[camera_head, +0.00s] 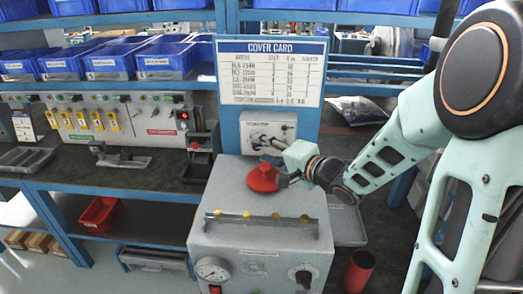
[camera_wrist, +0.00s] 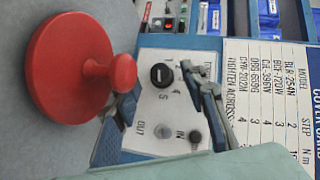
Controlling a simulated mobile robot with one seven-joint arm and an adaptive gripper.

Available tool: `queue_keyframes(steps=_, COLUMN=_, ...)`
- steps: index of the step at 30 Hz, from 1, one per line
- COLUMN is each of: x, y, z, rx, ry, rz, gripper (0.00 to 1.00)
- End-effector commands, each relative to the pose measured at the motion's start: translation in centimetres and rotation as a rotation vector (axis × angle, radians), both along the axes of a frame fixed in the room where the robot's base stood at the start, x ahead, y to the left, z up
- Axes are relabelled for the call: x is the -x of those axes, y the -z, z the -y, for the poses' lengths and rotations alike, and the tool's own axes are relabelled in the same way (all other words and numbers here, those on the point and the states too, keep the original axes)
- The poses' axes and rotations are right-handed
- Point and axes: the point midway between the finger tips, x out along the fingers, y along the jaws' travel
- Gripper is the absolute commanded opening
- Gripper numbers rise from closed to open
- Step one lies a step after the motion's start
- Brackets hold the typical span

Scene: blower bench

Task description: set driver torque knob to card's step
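The cover card (camera_head: 272,73) stands upright at the back. In the wrist view the card (camera_wrist: 270,95) is sideways, with MODEL, STEP and N m columns and step figures 2, 3 and 4. Below it is a white driver panel (camera_head: 257,127). In the wrist view the panel (camera_wrist: 150,112) carries a round black torque knob (camera_wrist: 162,75) with a pale slot and small numerals beside it; its setting is unclear. My gripper (camera_head: 283,172) is above the grey box, by the red disc. In the wrist view its fingers (camera_wrist: 160,88) are apart, with nothing held between them.
A red disc with a knobbed handle (camera_head: 263,178) is on the grey box (camera_head: 225,190), close beside my gripper. The box front has a gauge (camera_head: 212,270) and a black dial (camera_head: 303,276). A red cylinder (camera_head: 358,271) stands at right. Blue bins (camera_head: 165,57) line the back shelf.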

Motion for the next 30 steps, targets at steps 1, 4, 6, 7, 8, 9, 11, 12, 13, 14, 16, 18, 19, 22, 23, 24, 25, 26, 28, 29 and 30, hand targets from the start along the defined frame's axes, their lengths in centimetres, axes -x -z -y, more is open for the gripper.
queue_keyframes(steps=1, x=-0.38, y=0.20, z=-0.43, rx=-0.001, ry=-0.002, rz=-0.001, gripper=0.39)
queue_keyframes(steps=4, x=-0.93, y=0.34, z=-0.84, rx=-0.001, ry=0.000, rz=-0.001, gripper=0.39)
queue_keyframes(steps=6, x=-1.10, y=0.39, z=-0.97, rx=-0.001, ry=0.000, rz=-0.001, gripper=0.39)
queue_keyframes(steps=7, x=-1.14, y=0.40, z=-0.99, rx=0.000, ry=0.000, rz=-0.001, gripper=0.39)
queue_keyframes(steps=8, x=-1.17, y=0.39, z=-1.01, rx=0.000, ry=0.001, rz=-0.001, gripper=0.39)
queue_keyframes(steps=9, x=-1.17, y=0.39, z=-1.02, rx=0.001, ry=0.001, rz=0.000, gripper=0.39)
queue_keyframes(steps=11, x=-1.17, y=0.38, z=-1.01, rx=0.001, ry=0.001, rz=0.000, gripper=0.39)
queue_keyframes(steps=12, x=-1.17, y=0.38, z=-1.01, rx=0.001, ry=0.001, rz=0.000, gripper=0.39)
queue_keyframes(steps=13, x=-1.16, y=0.38, z=-1.00, rx=0.001, ry=0.001, rz=0.000, gripper=0.39)
queue_keyframes(steps=14, x=-1.16, y=0.38, z=-1.00, rx=0.001, ry=0.001, rz=0.000, gripper=0.39)
queue_keyframes(steps=16, x=-1.16, y=0.37, z=-0.99, rx=0.001, ry=0.001, rz=0.000, gripper=0.32)
queue_keyframes(steps=18, x=-1.16, y=0.37, z=-0.99, rx=0.001, ry=0.001, rz=0.000, gripper=0.24)
queue_keyframes(steps=19, x=-1.16, y=0.37, z=-0.99, rx=0.001, ry=0.001, rz=0.000, gripper=0.21)
queue_keyframes(steps=22, x=-1.16, y=0.37, z=-0.98, rx=0.001, ry=0.001, rz=0.000, gripper=0.10)
queue_keyframes(steps=23, x=-1.16, y=0.37, z=-0.98, rx=0.001, ry=0.001, rz=0.000, gripper=0.06)
queue_keyframes(steps=24, x=-1.15, y=0.37, z=-0.99, rx=0.001, ry=0.001, rz=0.000, gripper=0.02)
queue_keyframes(steps=25, x=-1.15, y=0.37, z=-0.99, rx=0.001, ry=0.001, rz=0.000, gripper=0.00)
queue_keyframes(steps=26, x=-1.15, y=0.37, z=-0.99, rx=0.001, ry=0.001, rz=0.000, gripper=0.00)
queue_keyframes(steps=28, x=-1.15, y=0.34, z=-0.98, rx=0.002, ry=0.001, rz=0.000, gripper=0.00)
queue_keyframes(steps=29, x=-1.15, y=0.32, z=-0.99, rx=0.004, ry=0.001, rz=0.000, gripper=0.00)
queue_keyframes(steps=30, x=-1.15, y=0.27, z=-0.99, rx=0.006, ry=0.001, rz=-0.001, gripper=0.00)
